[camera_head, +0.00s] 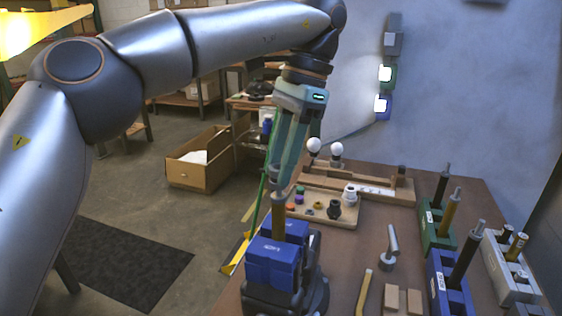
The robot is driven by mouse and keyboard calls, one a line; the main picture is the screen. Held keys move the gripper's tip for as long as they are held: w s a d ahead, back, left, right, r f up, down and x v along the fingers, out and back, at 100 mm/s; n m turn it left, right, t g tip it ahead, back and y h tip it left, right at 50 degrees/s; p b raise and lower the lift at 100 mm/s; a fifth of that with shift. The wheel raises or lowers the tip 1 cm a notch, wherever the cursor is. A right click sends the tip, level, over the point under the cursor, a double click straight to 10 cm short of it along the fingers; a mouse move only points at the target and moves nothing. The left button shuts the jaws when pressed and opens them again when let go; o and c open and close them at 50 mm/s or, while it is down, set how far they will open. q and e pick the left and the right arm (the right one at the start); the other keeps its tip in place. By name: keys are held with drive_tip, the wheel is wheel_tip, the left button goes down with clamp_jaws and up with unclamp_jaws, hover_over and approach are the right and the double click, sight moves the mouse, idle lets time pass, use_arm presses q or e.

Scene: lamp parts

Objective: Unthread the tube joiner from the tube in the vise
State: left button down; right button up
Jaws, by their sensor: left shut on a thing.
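A blue vise (273,262) stands at the left edge of the table and holds an upright brown tube (279,220) between its jaws. A grey tube joiner (279,194) is at the tube's top end. My left gripper (281,184) comes down from above with its fingers shut on the joiner, directly over the vise. The fingers cover part of the joiner, and I cannot tell how far it is threaded on the tube. My right gripper is not in view.
A wooden tray (325,216) with small parts lies behind the vise. Green (436,232), blue (447,285) and grey (507,270) holders with upright tubes stand at the right. A grey hammer-shaped tool (390,246) and a yellow stick (364,292) lie in the middle.

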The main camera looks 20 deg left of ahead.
use_arm(q)
drive_tip(key=shift+f+n+b, duration=0.1)
drive_tip(key=shift+n+b, duration=0.8)
drive_tip(key=shift+n, duration=0.3)
drive_tip(key=shift+h, duration=0.3)
drive_tip(key=c, duration=0.7)
unclamp_jaws()
drive_tip(key=shift+c, duration=0.2)
